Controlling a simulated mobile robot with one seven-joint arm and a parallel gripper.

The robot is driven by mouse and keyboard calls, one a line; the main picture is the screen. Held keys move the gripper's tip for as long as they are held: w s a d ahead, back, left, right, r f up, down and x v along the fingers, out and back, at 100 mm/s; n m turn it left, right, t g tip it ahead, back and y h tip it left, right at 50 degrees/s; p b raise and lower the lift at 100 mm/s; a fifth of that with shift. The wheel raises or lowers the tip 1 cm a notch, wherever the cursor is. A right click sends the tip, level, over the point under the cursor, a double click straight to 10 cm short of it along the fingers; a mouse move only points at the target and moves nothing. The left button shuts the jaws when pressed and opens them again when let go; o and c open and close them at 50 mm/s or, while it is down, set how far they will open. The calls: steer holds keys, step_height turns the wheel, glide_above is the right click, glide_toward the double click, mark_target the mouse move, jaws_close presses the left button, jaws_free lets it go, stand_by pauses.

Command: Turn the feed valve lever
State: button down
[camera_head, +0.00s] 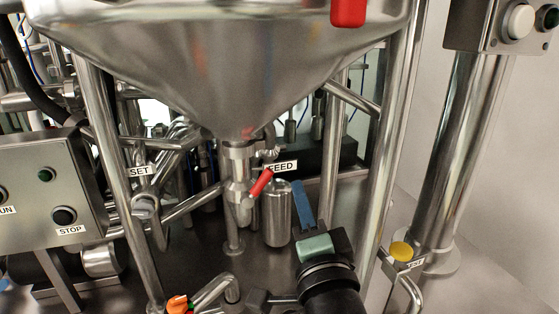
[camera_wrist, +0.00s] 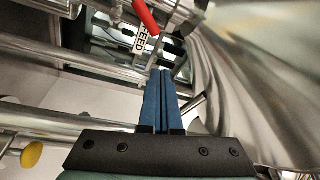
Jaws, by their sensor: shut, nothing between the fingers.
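The feed valve lever (camera_head: 261,182) has a red handle and sits on the metal valve (camera_head: 238,190) under the hopper cone. In the head view it slants up to the right, just below a FEED label (camera_head: 282,167). The red lever (camera_wrist: 146,16) also shows at the top of the wrist view, beside the FEED label (camera_wrist: 139,40). My gripper (camera_head: 299,187) has blue fingers and is to the right of the lever, apart from it. In the wrist view my gripper (camera_wrist: 160,76) is shut and empty, its tips pointing toward the label and lever.
The steel hopper (camera_head: 220,70) hangs above, with frame legs (camera_head: 105,160) at left and right. A metal cylinder (camera_head: 277,215) stands between the valve and my gripper. A STOP panel (camera_head: 50,190) is at left. A yellow knob (camera_head: 401,251) is at lower right, and an orange knob (camera_head: 178,304) at the bottom.

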mark_target(258, 187)
steer(key=w+a+f+m+g+p, duration=0.1)
steer(key=w+m+p, duration=0.7)
steer(key=p, duration=0.8)
steer(key=shift+a+f+g+p, duration=0.15)
steer(key=shift+a+g+p, duration=0.2)
steer(key=shift+a+g, duration=0.45)
steer(key=shift+d, duration=0.15)
